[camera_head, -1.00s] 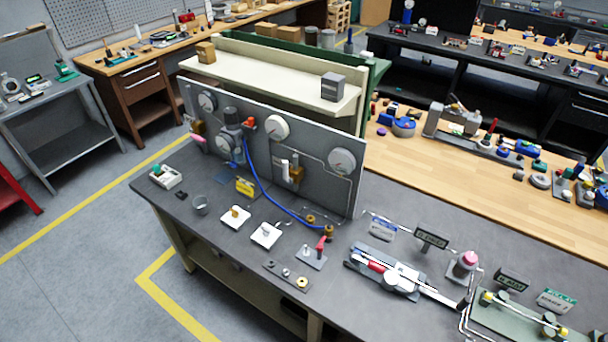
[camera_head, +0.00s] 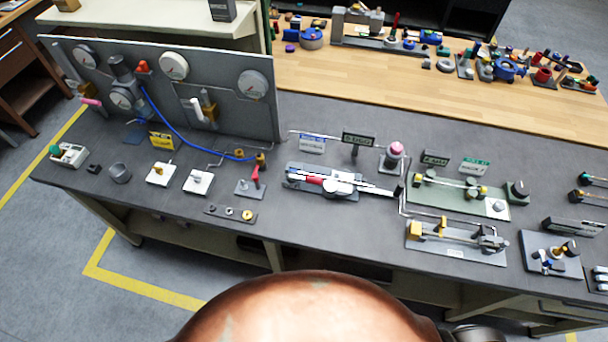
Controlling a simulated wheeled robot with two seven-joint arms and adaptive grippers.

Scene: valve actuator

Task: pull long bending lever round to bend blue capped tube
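A tube bender (camera_head: 345,188) sits on a grey base plate near the middle of the dark bench. It has a pale round body, a red part at its left, and a long light lever (camera_head: 375,189) reaching right to a dark end. A blue capped tube cannot be made out at this size. Neither of my grippers shows in the head view.
A gauge panel (camera_head: 230,118) with a blue hose stands at the back left. A pink-topped fitting (camera_head: 395,152) stands close behind the lever's end. A green fixture plate (camera_head: 450,198) lies to the right. Small white blocks and a drilled strip (camera_head: 230,214) lie to the left.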

